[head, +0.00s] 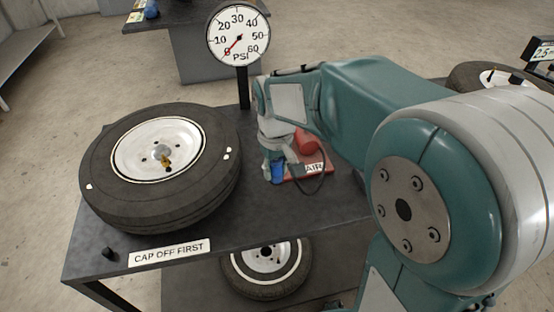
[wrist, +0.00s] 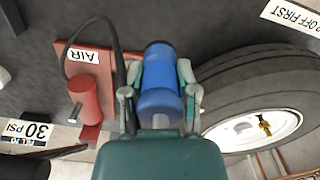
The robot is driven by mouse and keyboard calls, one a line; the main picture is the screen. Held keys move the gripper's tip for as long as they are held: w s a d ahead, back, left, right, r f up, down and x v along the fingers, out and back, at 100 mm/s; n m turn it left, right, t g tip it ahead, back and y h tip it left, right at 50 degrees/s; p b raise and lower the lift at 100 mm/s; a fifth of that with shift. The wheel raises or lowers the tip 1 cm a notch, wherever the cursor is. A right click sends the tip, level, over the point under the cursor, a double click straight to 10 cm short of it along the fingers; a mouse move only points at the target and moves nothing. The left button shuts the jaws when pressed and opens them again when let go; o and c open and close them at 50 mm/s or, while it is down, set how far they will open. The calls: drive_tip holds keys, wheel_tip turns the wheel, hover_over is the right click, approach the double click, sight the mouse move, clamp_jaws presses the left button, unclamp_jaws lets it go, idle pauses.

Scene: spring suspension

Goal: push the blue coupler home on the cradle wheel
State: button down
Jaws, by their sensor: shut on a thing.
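The blue coupler (head: 278,172) is in my gripper (head: 277,158), at the left edge of the red AIR board. In the wrist view the blue coupler (wrist: 160,88) sits between both fingers of my gripper (wrist: 160,72), which is shut on it. I cannot tell whether it touches the board. The cradle wheel (head: 100,190) lies flat on the dark bench, left of my gripper. Its brass valve (head: 165,160) stands bare in the white rim. In the wrist view the wheel (wrist: 240,80) and valve (wrist: 264,123) are at the right, apart from the coupler.
The red board (wrist: 67,56) carries a red cylinder (wrist: 85,100) with a black hose (wrist: 108,32) looping near my gripper. A PSI gauge (head: 238,35) on a post reads near zero. A small black cap-like piece (head: 108,253) is at the bench's front left. Another wheel (head: 265,265) is below.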

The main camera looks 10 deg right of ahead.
sight(275, 161)
drive_tip(key=shift+s+a+r, duration=0.15)
drive_tip(key=shift+s+r, duration=0.15)
drive_tip(key=shift+s, duration=0.25)
drive_tip(key=shift+r, duration=1.5)
